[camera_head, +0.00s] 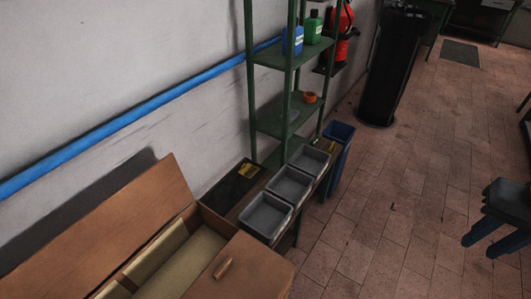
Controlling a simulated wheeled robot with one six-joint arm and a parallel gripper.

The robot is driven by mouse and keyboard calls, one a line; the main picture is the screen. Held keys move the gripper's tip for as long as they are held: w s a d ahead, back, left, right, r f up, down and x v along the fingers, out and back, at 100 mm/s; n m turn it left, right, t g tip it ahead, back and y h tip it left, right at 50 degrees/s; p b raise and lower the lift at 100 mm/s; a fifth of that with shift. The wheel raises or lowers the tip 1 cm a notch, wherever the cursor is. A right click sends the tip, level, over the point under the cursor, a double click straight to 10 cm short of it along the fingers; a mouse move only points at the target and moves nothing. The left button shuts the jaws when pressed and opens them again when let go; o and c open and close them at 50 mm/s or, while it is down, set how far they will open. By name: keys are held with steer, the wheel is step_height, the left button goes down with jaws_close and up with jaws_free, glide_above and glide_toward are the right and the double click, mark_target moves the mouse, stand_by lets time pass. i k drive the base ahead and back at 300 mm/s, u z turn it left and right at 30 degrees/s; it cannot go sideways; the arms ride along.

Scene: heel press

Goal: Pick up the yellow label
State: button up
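A small yellow patch (248,170), which looks like a label, lies on a dark flat surface at the wall end of the low bench. A second small yellow patch (331,147) shows beside the far grey tray, near the blue bin; I cannot tell which is the label meant. My gripper (495,237) is at the right edge, dark with two blue fingers. The fingers are apart with nothing visible between them. It is well away from both yellow patches, over the floor.
Grey trays (268,216) stand in a row on the bench. An open wooden chest (245,268) is in front. A green shelf (283,125) holds bottles and an orange roll (310,97). A blue bin (341,132) and black cylinder (389,70) stand behind. The tiled floor (400,220) is mostly clear.

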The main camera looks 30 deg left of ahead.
mark_target(248, 170)
steer(key=i, duration=2.45)
steer(key=u, duration=3.35)
steer(key=i, duration=0.5)
